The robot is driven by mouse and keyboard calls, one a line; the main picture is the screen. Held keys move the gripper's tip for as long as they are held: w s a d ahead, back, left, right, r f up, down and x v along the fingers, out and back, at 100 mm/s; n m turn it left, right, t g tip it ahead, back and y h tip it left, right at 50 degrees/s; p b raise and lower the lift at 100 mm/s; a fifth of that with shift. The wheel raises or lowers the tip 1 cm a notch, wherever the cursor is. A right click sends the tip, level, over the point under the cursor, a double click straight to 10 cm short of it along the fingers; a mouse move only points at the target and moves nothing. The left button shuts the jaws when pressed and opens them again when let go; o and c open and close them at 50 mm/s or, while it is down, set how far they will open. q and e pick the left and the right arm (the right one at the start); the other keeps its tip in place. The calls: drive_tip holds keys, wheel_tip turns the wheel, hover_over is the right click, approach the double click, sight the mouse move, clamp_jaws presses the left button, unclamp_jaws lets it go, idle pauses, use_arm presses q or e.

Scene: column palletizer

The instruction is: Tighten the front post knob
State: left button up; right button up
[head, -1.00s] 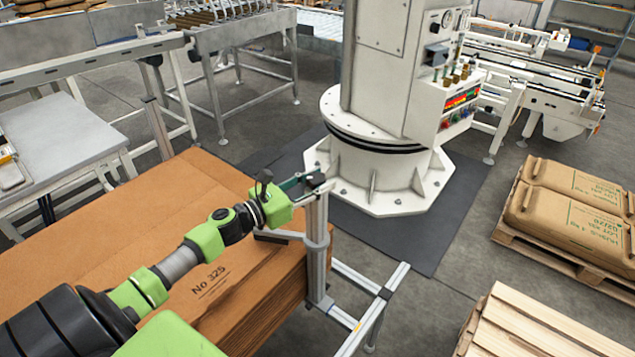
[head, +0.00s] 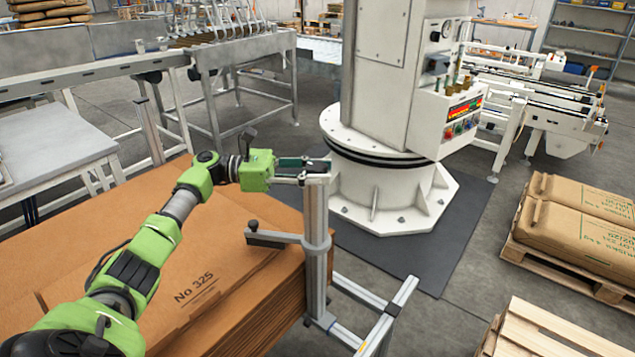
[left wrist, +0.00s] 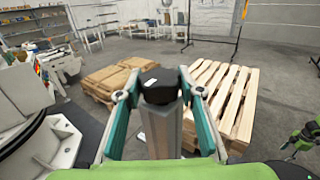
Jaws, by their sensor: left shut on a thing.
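The front post (head: 315,225) is a grey metal upright at the near edge of the brown cardboard stack. In the left wrist view a black knob (left wrist: 160,84) sits on top of the post. My left gripper (head: 316,168) reaches in from the left, level with the post's top. It is shut on the knob, with a teal finger on each side of it in the left wrist view. The fingers hide most of the knob in the head view.
A side arm with a dark end (head: 253,226) juts left from the post above the cardboard stack (head: 215,270). A low metal frame (head: 390,310) extends right of the post. The white column machine (head: 385,180) stands behind. Pallets (head: 555,335) are at the right, with floor between.

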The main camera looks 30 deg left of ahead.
use_arm(q)
drive_tip(key=shift+m+g+b, duration=0.3)
drive_tip(key=shift+g+b, duration=0.05)
drive_tip(key=shift+g, duration=0.05)
drive_tip(key=shift+r, duration=0.1)
drive_tip(key=o, duration=1.1)
drive_tip(key=shift+d, duration=0.1)
drive_tip(key=v, duration=1.2)
drive_tip(key=shift+w+f, duration=0.1)
drive_tip(key=shift+f, duration=0.2)
drive_tip(key=shift+f, duration=0.15)
